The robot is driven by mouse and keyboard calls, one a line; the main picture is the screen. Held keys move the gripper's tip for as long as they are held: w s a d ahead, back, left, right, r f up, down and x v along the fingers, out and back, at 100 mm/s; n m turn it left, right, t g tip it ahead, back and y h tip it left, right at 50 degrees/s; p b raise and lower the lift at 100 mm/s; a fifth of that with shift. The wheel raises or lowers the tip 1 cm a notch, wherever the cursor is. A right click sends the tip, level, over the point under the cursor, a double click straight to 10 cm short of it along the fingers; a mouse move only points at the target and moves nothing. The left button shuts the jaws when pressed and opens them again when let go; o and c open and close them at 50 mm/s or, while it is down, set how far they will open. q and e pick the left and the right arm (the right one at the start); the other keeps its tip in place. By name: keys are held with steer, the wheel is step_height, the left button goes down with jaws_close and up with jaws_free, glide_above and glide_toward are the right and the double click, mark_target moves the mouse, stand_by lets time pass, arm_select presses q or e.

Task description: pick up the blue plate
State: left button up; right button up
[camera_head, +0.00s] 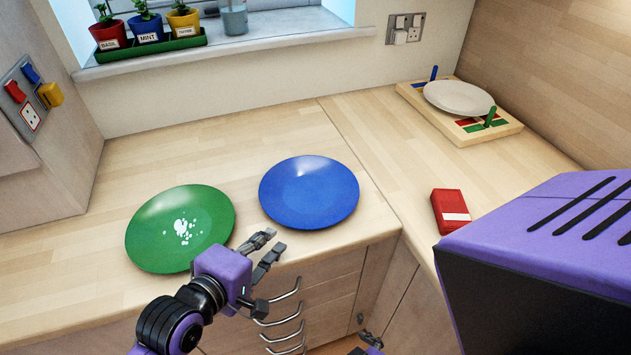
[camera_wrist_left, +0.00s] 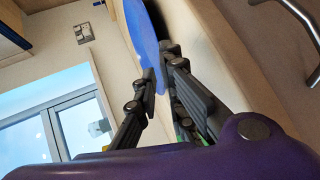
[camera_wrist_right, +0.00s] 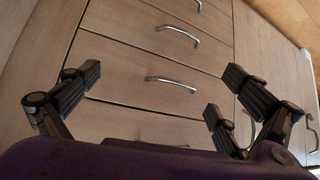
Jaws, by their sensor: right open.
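The blue plate (camera_head: 309,192) lies on the wooden counter, right of the green plate (camera_head: 180,228). My left gripper (camera_head: 275,240) is just off the blue plate's near-left rim, by the counter's front edge. Its fingers are apart with a narrow gap. In the left wrist view the blue plate (camera_wrist_left: 147,35) appears edge-on beyond the left fingertips (camera_wrist_left: 160,62), in line with the gap; contact cannot be made out. My right gripper (camera_wrist_right: 160,85) is open and empty before the drawer fronts; only a bit of it shows at the bottom of the head view.
A red box (camera_head: 450,211) lies on the right counter. A white plate (camera_head: 458,98) sits on a wooden board (camera_head: 510,128) with coloured pegs at the back right. Potted herbs (camera_head: 148,28) stand on the sill. Drawer handles (camera_head: 282,312) stick out below the counter.

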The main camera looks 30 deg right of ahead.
mark_target(284, 223)
arm_select(q)
steer(key=shift+w+d+f, duration=0.15)
steer(key=shift+w+d, duration=0.15)
steer(key=shift+d, duration=0.3)
steer(key=x, duration=0.6)
steer(key=shift+w+f, duration=0.15)
steer(key=shift+w, duration=0.05)
jaws_close()
